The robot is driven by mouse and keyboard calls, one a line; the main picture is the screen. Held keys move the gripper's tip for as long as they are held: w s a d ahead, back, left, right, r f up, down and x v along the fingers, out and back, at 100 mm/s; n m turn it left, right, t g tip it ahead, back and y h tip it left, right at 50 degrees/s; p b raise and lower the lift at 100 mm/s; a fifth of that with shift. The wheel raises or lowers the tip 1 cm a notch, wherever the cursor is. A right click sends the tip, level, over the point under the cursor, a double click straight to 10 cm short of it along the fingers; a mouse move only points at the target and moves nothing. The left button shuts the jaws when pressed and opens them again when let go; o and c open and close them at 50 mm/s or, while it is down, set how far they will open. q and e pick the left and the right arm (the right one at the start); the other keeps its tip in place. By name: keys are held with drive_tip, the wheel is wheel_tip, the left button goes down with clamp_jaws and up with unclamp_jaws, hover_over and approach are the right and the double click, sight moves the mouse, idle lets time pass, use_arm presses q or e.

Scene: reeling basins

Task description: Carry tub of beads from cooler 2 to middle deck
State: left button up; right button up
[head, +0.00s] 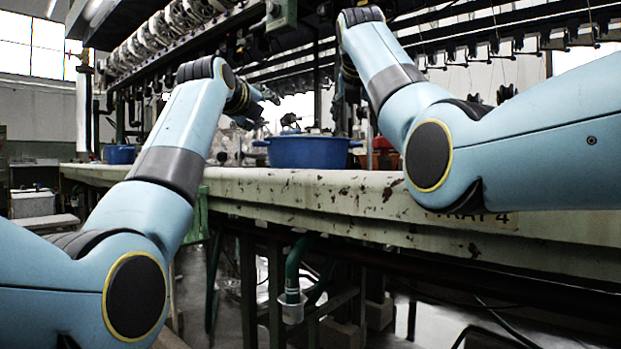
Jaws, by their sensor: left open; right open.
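A blue tub (305,153) with side handles stands on the long pale bench (300,187), near the middle of the view. Its contents cannot be seen from this low angle, so I cannot tell whether it holds beads. My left gripper (264,109) is open and empty, above and to the left of the tub, apart from it. My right gripper (347,98) is open, above and to the right of the tub, largely hidden behind my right arm. I cannot make out a cooler 2 or a middle deck.
A smaller blue container (120,154) stands on the bench at the far left. A reddish container (382,154) is partly hidden behind my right arm. Reeling machinery (165,35) hangs above the bench. A green pipe (293,268) runs below the worn front edge.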

use_arm(q)
drive_tip(key=v, duration=1.1)
drive_tip(key=shift+s, duration=0.3)
use_arm(e)
drive_tip(key=v, duration=1.2)
use_arm(q)
drive_tip(key=shift+a+r, duration=0.1)
use_arm(e)
drive_tip(key=shift+r, duration=0.1)
